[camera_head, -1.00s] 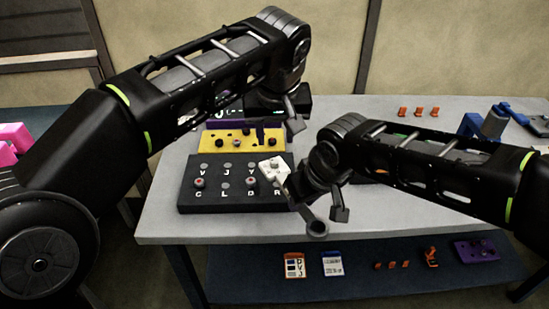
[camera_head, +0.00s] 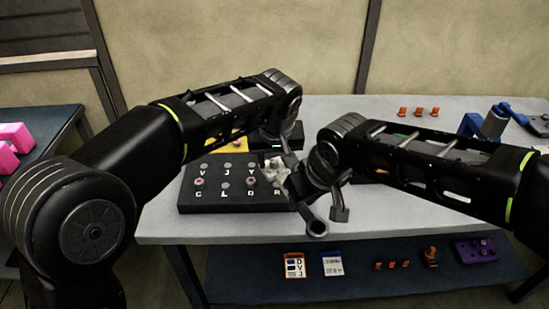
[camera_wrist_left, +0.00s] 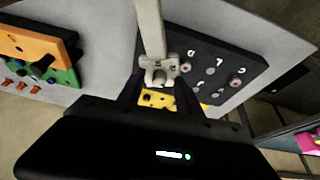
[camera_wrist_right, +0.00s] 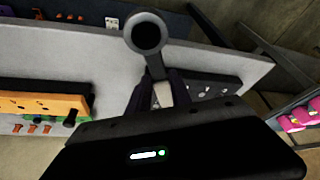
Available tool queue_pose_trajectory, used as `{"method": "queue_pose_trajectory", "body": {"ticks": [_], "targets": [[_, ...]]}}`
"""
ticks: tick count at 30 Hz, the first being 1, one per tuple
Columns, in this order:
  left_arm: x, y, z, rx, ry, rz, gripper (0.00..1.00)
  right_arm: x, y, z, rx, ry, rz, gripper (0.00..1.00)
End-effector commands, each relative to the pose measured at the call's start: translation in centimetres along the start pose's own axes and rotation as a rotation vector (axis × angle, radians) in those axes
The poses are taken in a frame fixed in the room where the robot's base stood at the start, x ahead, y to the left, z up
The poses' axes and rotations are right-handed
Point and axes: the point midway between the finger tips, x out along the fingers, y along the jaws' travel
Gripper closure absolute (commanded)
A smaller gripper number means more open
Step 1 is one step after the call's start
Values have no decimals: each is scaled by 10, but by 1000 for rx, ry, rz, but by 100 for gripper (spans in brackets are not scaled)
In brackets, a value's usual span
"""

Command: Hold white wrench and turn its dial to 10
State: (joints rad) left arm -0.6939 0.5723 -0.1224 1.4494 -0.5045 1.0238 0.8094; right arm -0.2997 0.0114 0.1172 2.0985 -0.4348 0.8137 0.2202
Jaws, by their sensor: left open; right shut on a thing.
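The wrench has a white jaw end (camera_head: 272,178) over the black lettered board and a grey ring end (camera_head: 316,228) near the table's front. My right gripper (camera_head: 318,203) is shut on the wrench's shaft; in the right wrist view the ring end (camera_wrist_right: 146,34) sticks out beyond its fingers. My left gripper (camera_head: 281,160) is open at the white end. In the left wrist view the white end (camera_wrist_left: 158,66) with small dark marks lies just beyond and between the open fingers (camera_wrist_left: 160,88). I cannot read the dial or tell whether the fingers touch it.
The black board (camera_head: 220,206) with letters and knobs lies under the wrench's white end. A yellow panel (camera_head: 236,146) is behind it, partly hidden by my left arm. Small orange pieces (camera_head: 418,112) stand at the back right. A lower shelf (camera_head: 360,285) holds cards and parts.

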Motion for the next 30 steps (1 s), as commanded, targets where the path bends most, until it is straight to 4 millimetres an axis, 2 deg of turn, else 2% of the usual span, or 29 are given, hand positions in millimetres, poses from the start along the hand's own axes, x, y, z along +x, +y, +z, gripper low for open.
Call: {"method": "queue_pose_trajectory", "body": {"ticks": [4,18,30], "targets": [[0,0,0,0,0,0,60,-1,0,-1,0,3,0,100],[-1,0,0,0,0,0,99,-1,0,-1,0,3,0,100],[-1,0,0,1,0,1,100,-1,0,-1,0,3,0,100]]}}
